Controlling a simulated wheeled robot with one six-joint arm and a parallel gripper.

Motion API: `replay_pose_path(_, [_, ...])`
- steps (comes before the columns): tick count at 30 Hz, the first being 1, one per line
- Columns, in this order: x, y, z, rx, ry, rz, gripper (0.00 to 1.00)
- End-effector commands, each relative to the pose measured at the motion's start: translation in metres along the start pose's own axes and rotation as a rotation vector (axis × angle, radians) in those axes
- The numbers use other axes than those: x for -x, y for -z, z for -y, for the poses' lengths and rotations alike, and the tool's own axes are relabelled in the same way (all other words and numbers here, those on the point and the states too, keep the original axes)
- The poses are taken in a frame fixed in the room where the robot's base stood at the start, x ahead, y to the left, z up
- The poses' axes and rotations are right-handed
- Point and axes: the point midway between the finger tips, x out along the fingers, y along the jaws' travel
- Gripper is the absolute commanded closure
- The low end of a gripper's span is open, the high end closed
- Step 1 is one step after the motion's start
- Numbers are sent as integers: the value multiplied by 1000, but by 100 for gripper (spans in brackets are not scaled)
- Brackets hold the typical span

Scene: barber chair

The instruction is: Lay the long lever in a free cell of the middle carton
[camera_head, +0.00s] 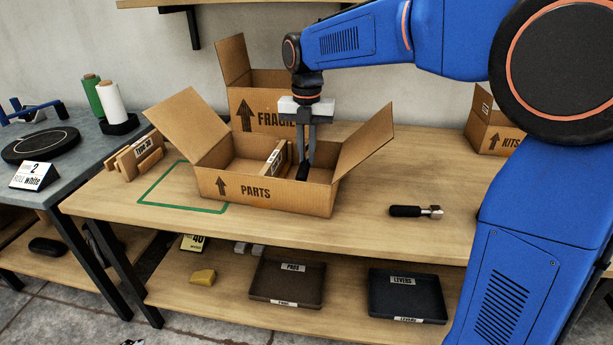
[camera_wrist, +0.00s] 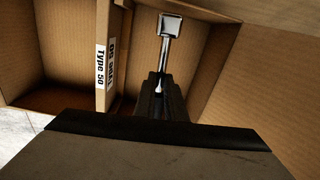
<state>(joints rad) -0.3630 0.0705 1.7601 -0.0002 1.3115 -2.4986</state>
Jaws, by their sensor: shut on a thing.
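The middle carton (camera_head: 255,191), marked PARTS, stands open on the wooden bench. A cardboard divider (camera_head: 276,161) with a white label splits its inside; it also shows in the wrist view (camera_wrist: 101,65). My gripper (camera_head: 306,158) is over the right cell, with its fingers reaching down into the carton. It is shut on a lever with a black handle (camera_head: 302,171) and a shiny metal end (camera_wrist: 170,25). The fingers hide part of the lever. I cannot tell whether the lever touches the carton floor. Another lever (camera_head: 412,211) with a black grip lies on the bench to the right.
A FRAGILE carton (camera_head: 245,97) stands behind, and a KITS carton (camera_head: 494,133) at the right. Spare dividers (camera_head: 140,154) lean at the left. The PARTS carton's raised flaps (camera_head: 362,142) flank its opening. The lower shelf holds a PADS tray (camera_head: 287,283) and a LEVERS tray (camera_head: 407,296).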

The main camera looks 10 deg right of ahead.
Motion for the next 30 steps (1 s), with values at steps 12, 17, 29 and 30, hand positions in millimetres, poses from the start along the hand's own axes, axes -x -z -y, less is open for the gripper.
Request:
replay_pose_path(12, [-39,0,0,0,0,0,100])
replay_pose_path(17, [-60,0,0,0,1,-2,100])
replay_pose_path(29, [-71,0,0,0,0,1,100])
replay_pose_path(30, [-72,0,0,0,0,1,100])
